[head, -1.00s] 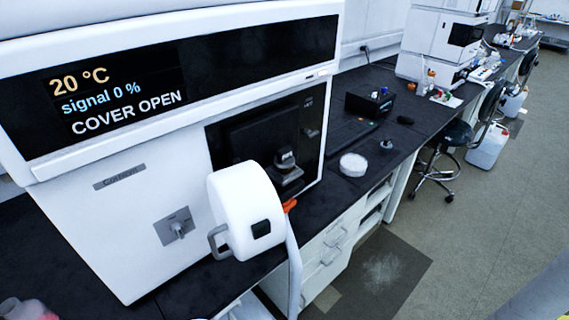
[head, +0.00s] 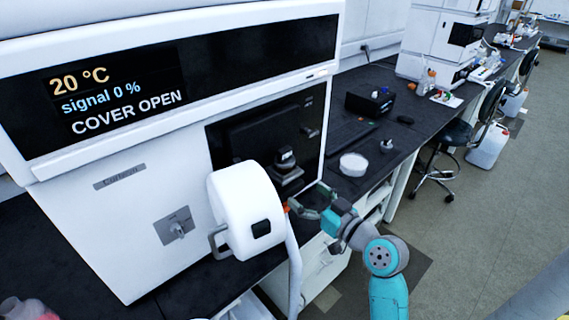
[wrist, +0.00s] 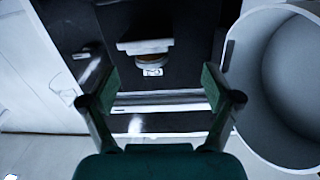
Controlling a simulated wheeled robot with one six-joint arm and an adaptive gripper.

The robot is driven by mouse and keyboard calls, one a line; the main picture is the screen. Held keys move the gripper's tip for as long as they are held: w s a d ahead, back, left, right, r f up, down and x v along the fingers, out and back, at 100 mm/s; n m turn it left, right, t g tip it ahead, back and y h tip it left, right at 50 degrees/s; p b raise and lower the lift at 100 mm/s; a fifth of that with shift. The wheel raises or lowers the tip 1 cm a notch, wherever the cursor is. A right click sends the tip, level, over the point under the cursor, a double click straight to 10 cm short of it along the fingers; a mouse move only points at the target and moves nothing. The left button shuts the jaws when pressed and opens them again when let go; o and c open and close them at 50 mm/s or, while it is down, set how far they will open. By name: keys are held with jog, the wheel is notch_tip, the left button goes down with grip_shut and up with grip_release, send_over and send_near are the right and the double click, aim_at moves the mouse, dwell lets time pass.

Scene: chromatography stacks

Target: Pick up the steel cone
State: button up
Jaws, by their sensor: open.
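In the recess of the white instrument, a metal block with a dark cap (head: 285,158) stands out from the black face. The wrist view shows a silver block (wrist: 145,46) with a rounded tan part below it and a small bright metal piece (wrist: 152,72). This piece may be the steel cone, but its shape is too small to tell. My gripper (head: 304,201) is open and empty, just right of the white drum-shaped cover and below the recess. In the wrist view, its fingers (wrist: 160,82) frame the space in front of the block, apart from it.
The swung-open white cover (head: 236,212) stands close to my gripper's left; its hollow side fills the right of the wrist view (wrist: 292,80). The instrument display (head: 120,98) reads COVER OPEN. A white round dish (head: 353,164) and a small dark-based item (head: 386,145) sit on the black bench.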

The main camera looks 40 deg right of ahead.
aim_at(287, 160)
jog(key=shift+n+y, duration=0.5)
jog(key=shift+n, duration=0.2)
jog(key=w+r, duration=0.1)
jog(key=w, duration=0.2)
jog(key=w+d+r, duration=0.1)
jog(key=w, duration=0.3)
jog(key=w+d+r, duration=0.1)
jog(key=w+r, duration=0.1)
jog(key=w, duration=0.2)
jog(key=shift+w+d, duration=0.2)
jog(key=c, duration=1.4)
